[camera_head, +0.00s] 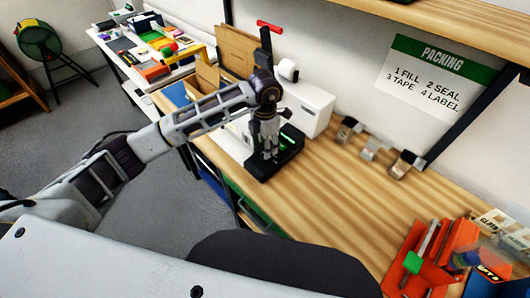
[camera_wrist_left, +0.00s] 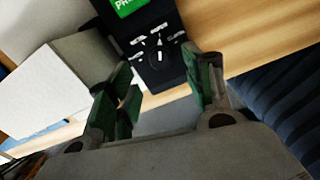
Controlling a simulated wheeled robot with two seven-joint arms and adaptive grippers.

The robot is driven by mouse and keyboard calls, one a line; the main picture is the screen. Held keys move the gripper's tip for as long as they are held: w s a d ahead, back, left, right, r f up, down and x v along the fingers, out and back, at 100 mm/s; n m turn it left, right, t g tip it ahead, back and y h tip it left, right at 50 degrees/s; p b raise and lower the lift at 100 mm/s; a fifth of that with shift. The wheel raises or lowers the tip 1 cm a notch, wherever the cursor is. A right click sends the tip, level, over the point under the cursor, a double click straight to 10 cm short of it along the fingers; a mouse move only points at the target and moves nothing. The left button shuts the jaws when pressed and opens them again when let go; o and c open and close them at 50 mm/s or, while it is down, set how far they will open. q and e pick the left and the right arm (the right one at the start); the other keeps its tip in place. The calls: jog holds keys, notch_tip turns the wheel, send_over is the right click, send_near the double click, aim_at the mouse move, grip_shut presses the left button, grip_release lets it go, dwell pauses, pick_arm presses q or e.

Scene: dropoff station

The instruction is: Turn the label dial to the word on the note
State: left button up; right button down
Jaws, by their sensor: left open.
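The black label device (camera_head: 262,172) stands on the wooden bench, partly hidden behind my left gripper (camera_head: 266,152). In the left wrist view, the device (camera_wrist_left: 172,75) has a green screen (camera_wrist_left: 130,5), cut by the top edge, with letters starting "PH". Below it is the dial (camera_wrist_left: 157,45), ringed by small white labels too small to read. My left gripper (camera_wrist_left: 158,68) is open, its fingers apart on either side of the device's lower part in this view. Contact with the dial cannot be told. No note with a readable word is seen. My right gripper is not in view.
A white box (camera_head: 306,108) stands behind the device, with brown cardboard (camera_head: 236,48) to its left. Several tape dispensers (camera_head: 372,148) line the wall under the packing sign (camera_head: 436,70). An orange rack (camera_head: 405,262) is at right. The bench middle (camera_head: 330,190) is clear.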

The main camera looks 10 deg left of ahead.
pick_arm(q)
jog(key=shift+f+p, duration=0.35)
jog(key=shift+f, duration=2.25)
jog(key=c, duration=1.1)
